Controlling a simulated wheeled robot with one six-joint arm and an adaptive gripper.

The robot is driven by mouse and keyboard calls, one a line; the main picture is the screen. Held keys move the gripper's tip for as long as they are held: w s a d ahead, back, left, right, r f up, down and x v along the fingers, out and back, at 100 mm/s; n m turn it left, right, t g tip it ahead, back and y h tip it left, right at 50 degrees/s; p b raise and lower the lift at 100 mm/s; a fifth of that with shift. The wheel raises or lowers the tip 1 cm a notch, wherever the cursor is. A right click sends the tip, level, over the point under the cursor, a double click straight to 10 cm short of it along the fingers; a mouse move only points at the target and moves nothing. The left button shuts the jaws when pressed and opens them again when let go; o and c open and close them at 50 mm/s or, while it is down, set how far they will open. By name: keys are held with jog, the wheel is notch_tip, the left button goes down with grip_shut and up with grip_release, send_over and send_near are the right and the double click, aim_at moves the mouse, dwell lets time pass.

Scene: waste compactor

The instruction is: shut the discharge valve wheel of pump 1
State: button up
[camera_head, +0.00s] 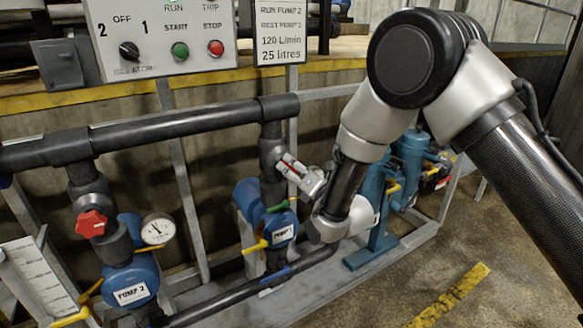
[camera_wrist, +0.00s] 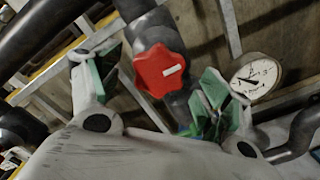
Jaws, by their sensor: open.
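A red lobed valve wheel (camera_wrist: 162,68) with a white mark shows in the wrist view. It lies between the two spread, green-padded fingers of my gripper (camera_wrist: 160,78). I see no clear grip on it; contact cannot be told. In the head view my gripper (camera_head: 285,188) is at the upright pipe above pump 1, and largely hides the wheel there. Pump 2 (camera_head: 131,291) is at the lower left, with its own red wheel (camera_head: 91,222).
A dial gauge (camera_wrist: 256,76) is close right of my gripper in the wrist view. Pump 2's gauge (camera_head: 158,229) stands left in the head view. A control panel (camera_head: 160,38), sign (camera_head: 281,32) and black horizontal pipe (camera_head: 170,125) are above. Floor at right is clear.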

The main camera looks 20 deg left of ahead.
aim_at(292, 168)
jog(key=shift+x, duration=1.55)
jog(key=c, duration=1)
jog(key=shift+m, duration=0.3)
